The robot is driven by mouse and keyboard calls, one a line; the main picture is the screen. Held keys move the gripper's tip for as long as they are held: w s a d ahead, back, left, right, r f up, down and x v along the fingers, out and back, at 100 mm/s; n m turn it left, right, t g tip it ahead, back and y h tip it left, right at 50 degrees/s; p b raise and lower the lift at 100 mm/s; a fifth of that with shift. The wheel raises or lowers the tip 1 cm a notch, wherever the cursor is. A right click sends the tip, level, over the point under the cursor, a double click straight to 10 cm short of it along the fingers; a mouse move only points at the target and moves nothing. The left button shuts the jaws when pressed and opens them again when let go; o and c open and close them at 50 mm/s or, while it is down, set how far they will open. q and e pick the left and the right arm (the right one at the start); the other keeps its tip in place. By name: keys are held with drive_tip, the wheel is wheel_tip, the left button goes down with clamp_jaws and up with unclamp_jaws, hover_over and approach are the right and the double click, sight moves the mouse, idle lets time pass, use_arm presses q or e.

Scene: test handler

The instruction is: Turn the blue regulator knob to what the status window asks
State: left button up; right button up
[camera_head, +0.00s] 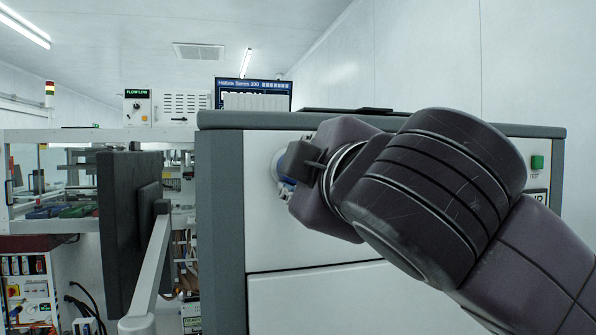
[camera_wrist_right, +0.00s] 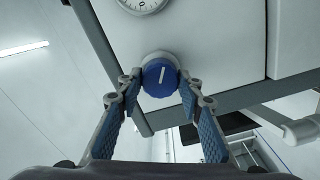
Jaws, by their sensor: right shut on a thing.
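The blue regulator knob (camera_wrist_right: 160,77) sits on a round grey base on the white machine panel. Its white pointer line is near vertical in the wrist view, its top leaning slightly right. My right gripper (camera_wrist_right: 160,88) has its two fingers on either side of the knob and is shut on it. In the head view my right gripper (camera_head: 296,172) is against the panel, and mostly hides the knob; only a bit of blue (camera_head: 287,185) shows. A small status window (camera_head: 137,93) at the back left reads "FLOW LOW" in green. My left gripper is not in view.
A round dial gauge (camera_wrist_right: 143,3) is on the panel near the knob, cut off by the frame. A dark monitor (camera_head: 130,232) on a pale arm stands left of the machine. A green button (camera_head: 537,162) is on the panel's right side. A blue-framed screen (camera_head: 252,87) stands behind.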

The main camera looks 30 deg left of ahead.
drive_tip(key=shift+f, duration=0.1)
drive_tip(key=o, duration=1.2)
drive_tip(key=shift+c, duration=0.2)
drive_tip(key=v, duration=1.2)
drive_tip(key=shift+w, duration=0.1)
